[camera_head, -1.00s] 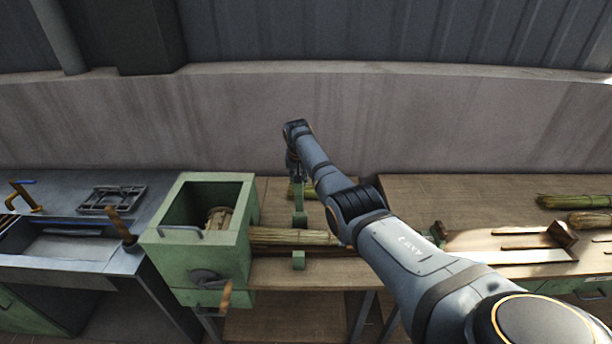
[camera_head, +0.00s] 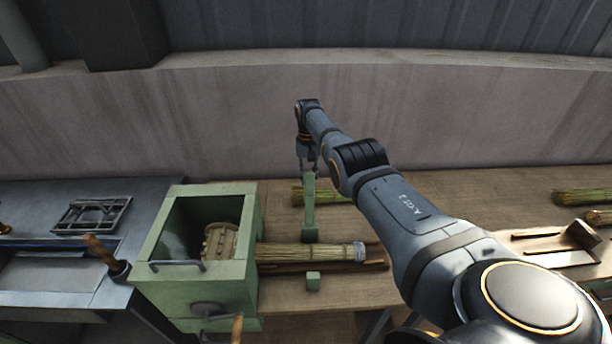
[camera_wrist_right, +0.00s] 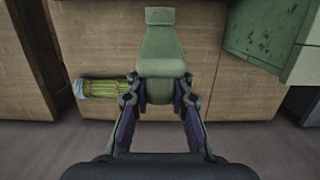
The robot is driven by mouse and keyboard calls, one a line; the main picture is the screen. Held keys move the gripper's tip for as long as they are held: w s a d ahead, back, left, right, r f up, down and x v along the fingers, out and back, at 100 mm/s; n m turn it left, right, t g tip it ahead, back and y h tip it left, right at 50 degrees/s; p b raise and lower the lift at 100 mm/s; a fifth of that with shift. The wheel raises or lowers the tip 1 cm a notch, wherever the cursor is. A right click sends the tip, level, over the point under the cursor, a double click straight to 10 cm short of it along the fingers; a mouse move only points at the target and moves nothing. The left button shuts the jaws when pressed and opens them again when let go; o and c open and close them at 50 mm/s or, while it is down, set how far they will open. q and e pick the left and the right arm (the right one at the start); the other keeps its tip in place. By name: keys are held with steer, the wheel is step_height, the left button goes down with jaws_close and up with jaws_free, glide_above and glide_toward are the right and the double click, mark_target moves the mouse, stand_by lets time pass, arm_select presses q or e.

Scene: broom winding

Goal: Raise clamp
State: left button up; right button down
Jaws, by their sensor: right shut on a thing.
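The green clamp (camera_head: 309,215) stands upright at the bench, its lower end beside the top of a straw broom bundle (camera_head: 305,254). I cannot tell whether it touches the bundle. My right gripper (camera_head: 308,168) is shut on the clamp's upper end from above. In the right wrist view my right gripper (camera_wrist_right: 160,112) has a finger on each side of the clamp (camera_wrist_right: 161,55). My left gripper is not in view.
A green open-topped box (camera_head: 250,235) with a crank stands left of the clamp, with the bundle reaching into it. A small green block (camera_head: 313,281) sits in front of the bundle. Straw bundles lie behind and at right. A wall (camera_head: 450,110) closes the back.

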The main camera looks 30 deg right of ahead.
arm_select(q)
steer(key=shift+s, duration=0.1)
arm_select(e)
steer(key=shift+f, duration=0.1)
steer(key=c, duration=1.3)
jaws_free()
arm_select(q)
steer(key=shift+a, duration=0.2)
arm_select(e)
steer(key=shift+o, duration=0.5)
step_height(320, 180, up, 10)
steer(key=shift+r, duration=0.1)
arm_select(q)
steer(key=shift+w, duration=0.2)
